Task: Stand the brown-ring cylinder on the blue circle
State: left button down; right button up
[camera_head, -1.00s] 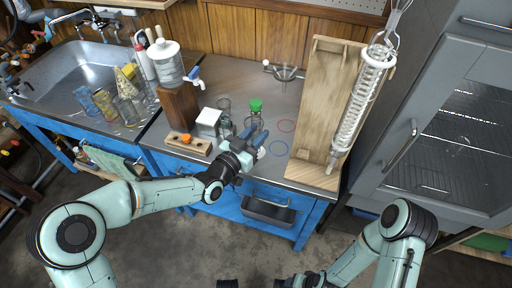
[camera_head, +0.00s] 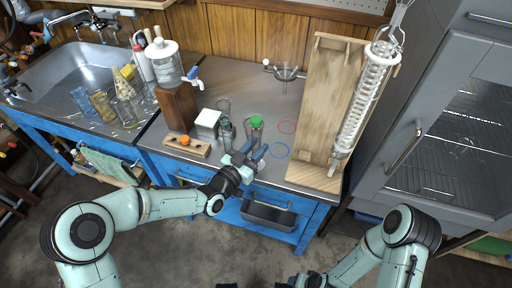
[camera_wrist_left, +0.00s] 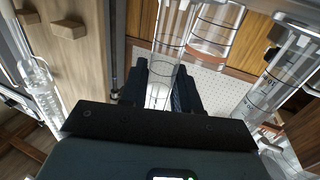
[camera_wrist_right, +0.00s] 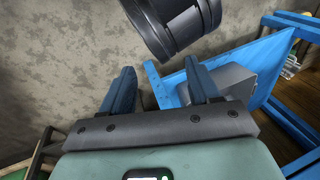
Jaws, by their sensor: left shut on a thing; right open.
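My left gripper (camera_head: 256,153) is shut on a clear cylinder with dark graduation lines, seen between its fingers in the left wrist view (camera_wrist_left: 174,40). I cannot see a brown ring on its visible part. A second clear cylinder with a brown band (camera_wrist_left: 210,47) shows beside it in that view. My right gripper (camera_wrist_right: 160,92) is open and empty, away from the bench.
Glassware (camera_head: 225,131) and a white block (camera_head: 207,119) stand left of the gripper. A wooden board (camera_head: 327,100) with a coiled condenser (camera_head: 362,100) stands to the right.

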pick_arm(q)
jog(key=c, duration=0.8)
grip_release()
jog(key=shift+p, duration=0.3)
jog(key=p+v, duration=0.1)
jog(key=v, duration=1.2)
jog(key=shift+a, duration=0.2)
pick_arm(e)
jog(key=s+r, duration=0.1)
jog(key=s+a+r+g, duration=0.1)
jog(key=s, duration=0.1)
jog(key=shift+a+r, duration=0.1)
jog(key=shift+a, duration=0.1)
